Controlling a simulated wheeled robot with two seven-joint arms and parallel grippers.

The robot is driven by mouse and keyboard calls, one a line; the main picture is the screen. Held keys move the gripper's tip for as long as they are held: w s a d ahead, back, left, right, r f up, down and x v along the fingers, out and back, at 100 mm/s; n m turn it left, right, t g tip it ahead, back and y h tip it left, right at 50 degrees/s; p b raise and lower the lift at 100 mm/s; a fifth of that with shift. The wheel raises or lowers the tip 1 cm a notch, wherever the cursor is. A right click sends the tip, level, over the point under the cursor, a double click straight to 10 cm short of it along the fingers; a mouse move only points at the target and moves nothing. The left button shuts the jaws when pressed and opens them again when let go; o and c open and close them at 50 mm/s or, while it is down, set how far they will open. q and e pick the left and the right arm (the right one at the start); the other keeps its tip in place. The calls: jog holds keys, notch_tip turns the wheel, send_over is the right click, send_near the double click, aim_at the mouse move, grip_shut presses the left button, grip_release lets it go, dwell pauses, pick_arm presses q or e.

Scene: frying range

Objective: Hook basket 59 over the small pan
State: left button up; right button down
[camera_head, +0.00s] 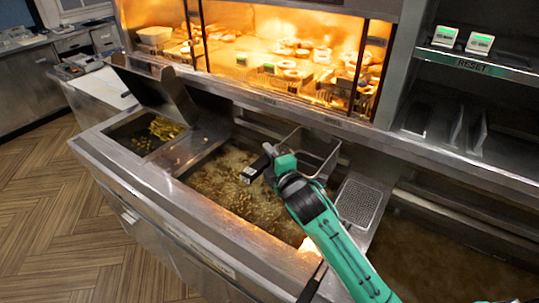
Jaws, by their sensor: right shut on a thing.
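My right gripper (268,160) reaches in from the lower right over the fryer, shut at the near side of a wire-and-metal basket (318,150). The basket hangs beside the large oil vat, against the back wall of the fryer. A dark block with a pale label (252,170) sits at the gripper's tip; its number is too small to read. A small pan (145,133) at the left of the fryer holds greenish-yellow pieces; the basket is well to its right. My left gripper is not in view.
The large vat (225,195) holds bubbling oil with bits in it. A perforated metal tray (358,203) lies right of my arm, and another brown vat (430,255) lies beyond. A lit warming shelf (285,85) with food stands behind. A steel upright panel (165,95) rises behind the small pan.

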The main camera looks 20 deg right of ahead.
jog(key=c, duration=1.2)
grip_release()
jog(key=shift+o, duration=0.2)
jog(key=shift+s+f, duration=0.1)
jog(key=shift+f, duration=0.05)
jog(key=shift+s, duration=0.25)
jog(key=s+d+b, duration=0.1)
jog(key=s+b, duration=0.3)
jog(key=s, duration=0.9)
jog(key=shift+d+r, duration=0.2)
jog(key=shift+d, duration=0.15)
jog(key=shift+s+f, duration=0.1)
